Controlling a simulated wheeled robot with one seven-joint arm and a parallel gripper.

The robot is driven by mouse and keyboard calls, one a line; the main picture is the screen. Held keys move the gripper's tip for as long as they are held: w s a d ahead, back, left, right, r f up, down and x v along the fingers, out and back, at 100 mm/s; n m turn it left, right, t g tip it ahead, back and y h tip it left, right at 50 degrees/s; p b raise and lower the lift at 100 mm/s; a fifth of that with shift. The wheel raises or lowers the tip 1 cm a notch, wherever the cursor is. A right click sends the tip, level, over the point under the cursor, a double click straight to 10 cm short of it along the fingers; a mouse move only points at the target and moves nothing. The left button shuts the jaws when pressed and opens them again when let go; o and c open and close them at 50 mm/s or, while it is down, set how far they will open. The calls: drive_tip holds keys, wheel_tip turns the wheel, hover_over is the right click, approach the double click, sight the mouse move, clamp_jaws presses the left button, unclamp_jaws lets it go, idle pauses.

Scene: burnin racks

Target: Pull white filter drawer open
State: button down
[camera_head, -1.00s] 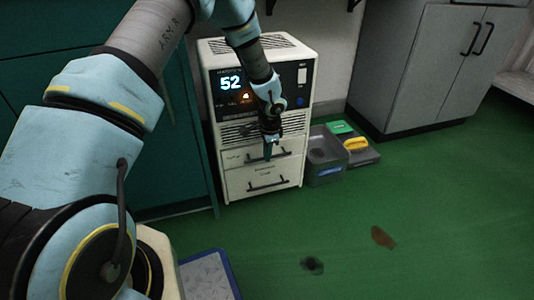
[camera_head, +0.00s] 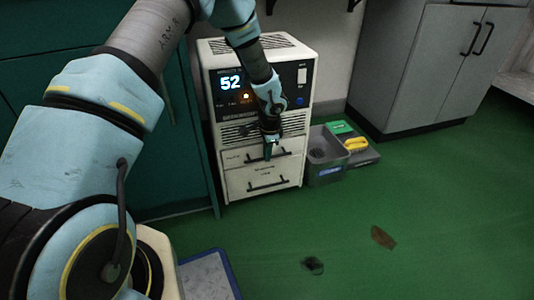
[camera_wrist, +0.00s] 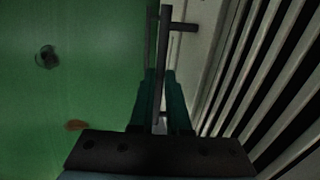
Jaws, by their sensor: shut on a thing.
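A white cabinet unit (camera_head: 212,110) with a display reading 52 has two white drawers below its vent. The upper drawer (camera_head: 232,160) has a dark bar handle (camera_head: 284,153). The lower drawer (camera_head: 240,190) has a similar handle (camera_head: 267,184) and looks closed. The labels are too small to read, so I cannot tell which one is the filter drawer. My gripper (camera_head: 267,153) is at the upper drawer's handle. In the wrist view, the dark handle bar (camera_wrist: 164,40) runs between the teal fingers of my gripper (camera_wrist: 159,82), which are shut on it. Any gap behind the upper drawer front is unclear.
A grey bin (camera_head: 327,160) stands just right of the unit, with a green-and-yellow-topped box (camera_head: 345,130) beside it. A grey cupboard (camera_head: 415,70) is behind on the right. A blue-edged mat (camera_head: 208,275) lies in front.

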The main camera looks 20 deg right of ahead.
drive_tip(key=s+a+b, duration=0.2)
drive_tip(key=s+b, duration=0.7)
drive_tip(key=s, duration=1.4)
drive_tip(key=shift+a, duration=0.35)
drive_tip(key=c, duration=0.9)
unclamp_jaws()
drive_tip(key=r+p, duration=0.1)
drive_tip(key=r, duration=0.2)
drive_tip(key=s+r+p, duration=0.1)
drive_tip(key=r+p, duration=0.1)
drive_tip(key=r, duration=0.2)
drive_tip(key=s+r+p, duration=0.1)
drive_tip(key=r+p, duration=0.1)
drive_tip(key=r, duration=0.1)
drive_tip(key=shift+a+r, duration=0.15)
drive_tip(key=shift+r, duration=0.15)
